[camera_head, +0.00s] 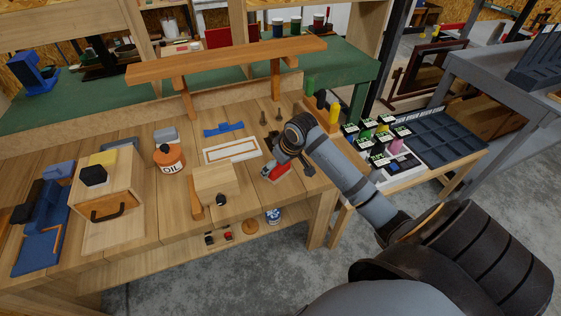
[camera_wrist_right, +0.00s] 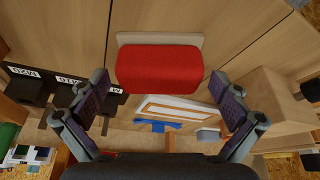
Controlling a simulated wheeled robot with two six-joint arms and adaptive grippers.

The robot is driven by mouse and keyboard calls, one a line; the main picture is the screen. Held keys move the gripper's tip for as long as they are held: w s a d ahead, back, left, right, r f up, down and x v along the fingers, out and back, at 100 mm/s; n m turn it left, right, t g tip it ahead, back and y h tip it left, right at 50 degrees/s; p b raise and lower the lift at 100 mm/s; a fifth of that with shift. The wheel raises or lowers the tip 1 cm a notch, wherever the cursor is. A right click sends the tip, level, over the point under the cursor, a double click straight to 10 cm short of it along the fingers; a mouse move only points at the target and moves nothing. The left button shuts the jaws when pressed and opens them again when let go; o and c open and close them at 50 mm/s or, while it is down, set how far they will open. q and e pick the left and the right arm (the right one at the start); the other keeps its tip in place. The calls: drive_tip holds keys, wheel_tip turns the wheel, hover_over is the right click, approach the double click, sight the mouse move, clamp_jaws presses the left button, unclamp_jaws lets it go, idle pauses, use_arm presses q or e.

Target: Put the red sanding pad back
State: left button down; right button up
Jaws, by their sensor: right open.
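The red sanding pad (camera_head: 280,172) lies on the plank bench near its front right part, partly hidden by my gripper. In the right wrist view the red pad (camera_wrist_right: 160,70) shows large, with a pale strip along its far edge. My right gripper (camera_head: 288,158) is over the pad. In its wrist view the open fingers (camera_wrist_right: 160,92) stand left and right of the pad, with gaps to it and nothing held. A white frame with an orange outline (camera_head: 232,149) lies behind the pad; it also shows in the wrist view (camera_wrist_right: 176,109). My left gripper is not in view.
A wooden block (camera_head: 215,182) stands left of the pad, with a mallet-like handle beside it. Dark labelled holders (camera_wrist_right: 72,88) show left of the fingers.

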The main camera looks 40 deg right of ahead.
drive_tip(key=p+v, duration=0.1)
drive_tip(key=v, duration=1.1)
drive_tip(key=shift+a+f, duration=0.1)
